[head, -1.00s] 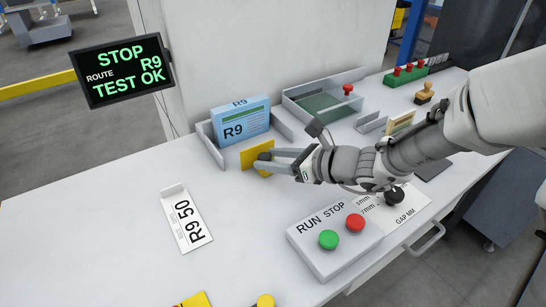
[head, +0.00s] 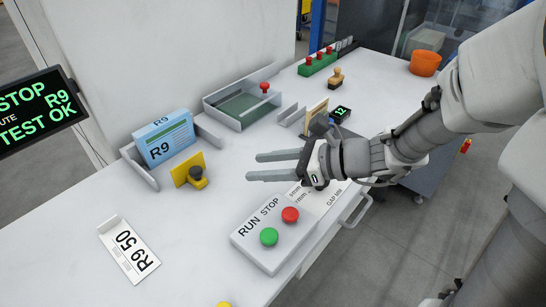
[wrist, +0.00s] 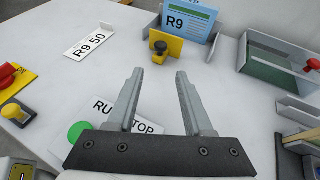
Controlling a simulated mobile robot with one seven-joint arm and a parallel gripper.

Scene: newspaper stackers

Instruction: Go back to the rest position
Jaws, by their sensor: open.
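My gripper (head: 276,165) is open and empty above the white table, close over the run/stop panel (head: 252,252) with its green and red buttons. In the wrist view my two fingers (wrist: 159,85) stand apart with only bare table between them. The yellow plate with a dark knob (head: 188,171) stands to the left of my fingertips, apart from them. It also shows ahead of the fingers in the wrist view (wrist: 160,45). My arm reaches in from the right and hides part of the gap-scale plate.
A blue R9 box (head: 165,140) stands in a grey holder at the back. A green-floored tray (head: 215,112) with a red knob lies behind my gripper. A white R9 50 card (head: 128,250) lies at front left. An orange bowl (head: 425,64) stands far right. The table's left part is mostly clear.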

